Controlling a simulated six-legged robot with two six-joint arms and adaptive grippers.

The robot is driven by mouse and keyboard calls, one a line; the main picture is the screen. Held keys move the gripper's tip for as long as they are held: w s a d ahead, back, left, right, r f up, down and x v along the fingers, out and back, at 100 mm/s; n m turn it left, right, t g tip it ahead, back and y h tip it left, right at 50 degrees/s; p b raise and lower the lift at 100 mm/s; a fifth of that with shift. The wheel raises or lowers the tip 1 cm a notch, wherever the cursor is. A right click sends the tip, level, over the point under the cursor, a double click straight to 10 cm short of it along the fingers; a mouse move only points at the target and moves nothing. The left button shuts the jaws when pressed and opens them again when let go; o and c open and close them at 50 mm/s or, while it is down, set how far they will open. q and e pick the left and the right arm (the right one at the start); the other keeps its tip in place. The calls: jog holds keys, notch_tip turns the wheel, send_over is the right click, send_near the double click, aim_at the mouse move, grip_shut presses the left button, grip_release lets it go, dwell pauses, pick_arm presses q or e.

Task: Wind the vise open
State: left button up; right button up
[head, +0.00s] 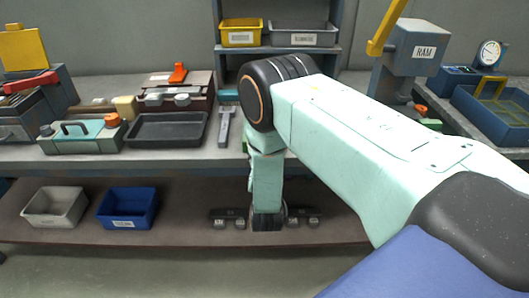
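I cannot pick out a vise for certain in the head view; part of the bench is hidden behind my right arm. That arm comes in from the right, and its forearm hangs down in front of the lower shelf. Its dark end, my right gripper (267,222), points down, and its fingers are not clear. Two dark blocks with grey knobs (230,217) (303,217) show on either side of it; I cannot tell if they are fingers or items on the shelf. My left gripper is not in view.
The bench holds a dark machine with a red bar (32,83), a green-topped box (82,136), a black tray (167,129) and a grey tool (225,126). A RAM press (418,52) stands right. White (54,207) and blue bins (128,208) sit below.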

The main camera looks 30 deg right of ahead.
jog(key=shift+f+n, duration=0.15)
jog(key=shift+n, duration=0.15)
jog(key=o, duration=1.2)
jog(key=shift+a, duration=0.1)
jog(key=shift+c, duration=0.2)
jog(key=v, duration=1.2)
jog(key=shift+s, duration=0.1)
